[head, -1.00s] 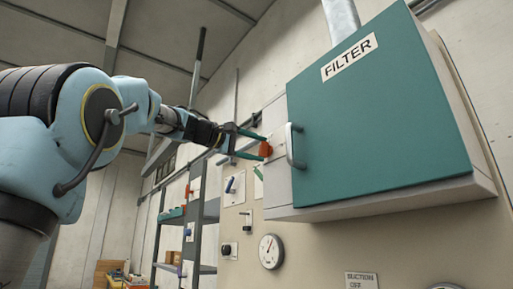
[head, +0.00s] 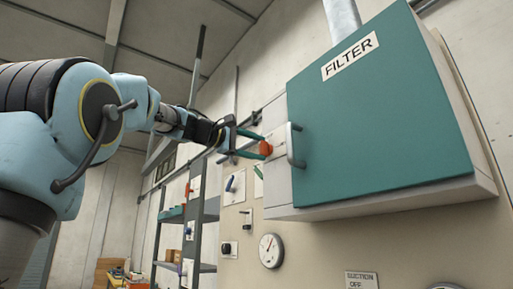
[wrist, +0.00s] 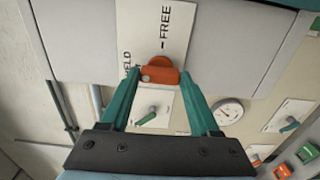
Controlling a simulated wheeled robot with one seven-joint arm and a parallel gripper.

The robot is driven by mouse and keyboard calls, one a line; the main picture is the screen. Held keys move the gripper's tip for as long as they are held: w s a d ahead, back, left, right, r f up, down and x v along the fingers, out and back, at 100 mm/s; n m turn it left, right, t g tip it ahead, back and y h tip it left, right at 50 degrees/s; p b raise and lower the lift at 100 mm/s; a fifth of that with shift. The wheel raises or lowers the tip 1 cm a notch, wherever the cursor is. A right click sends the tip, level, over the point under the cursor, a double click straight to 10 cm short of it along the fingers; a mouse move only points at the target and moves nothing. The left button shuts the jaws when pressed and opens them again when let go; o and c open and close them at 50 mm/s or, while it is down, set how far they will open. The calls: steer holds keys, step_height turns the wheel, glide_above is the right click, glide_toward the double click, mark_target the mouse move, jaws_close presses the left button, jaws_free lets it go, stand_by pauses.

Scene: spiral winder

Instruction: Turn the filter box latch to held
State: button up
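The orange filter box latch (head: 265,148) sits on a pale plate at the left side of the teal-doored filter box (head: 385,120). In the wrist view the latch (wrist: 160,74) lies between the tips of my gripper (wrist: 160,80), its bar running across from finger to finger. My gripper (head: 257,146) is open, with one teal finger on each side of the latch. I cannot tell whether the fingers touch it. The label plate (wrist: 142,30) reads FREE beyond the latch; the other word, ending in "LD", is partly hidden by the left finger.
A grey door handle (head: 291,146) stands out just right of the latch. Below are a green switch (wrist: 147,116), a round gauge (head: 271,250) and a blue-handled switch (head: 235,184). A shelf rack (head: 190,235) stands at the left.

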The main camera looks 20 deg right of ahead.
steer(key=o, duration=0.4)
steer(key=shift+o, duration=0.2)
steer(key=s+a+b, duration=0.2)
steer(key=a+b, duration=0.2)
steer(key=a, duration=0.6)
steer(key=shift+a, duration=0.3)
steer(key=shift+f, duration=0.1)
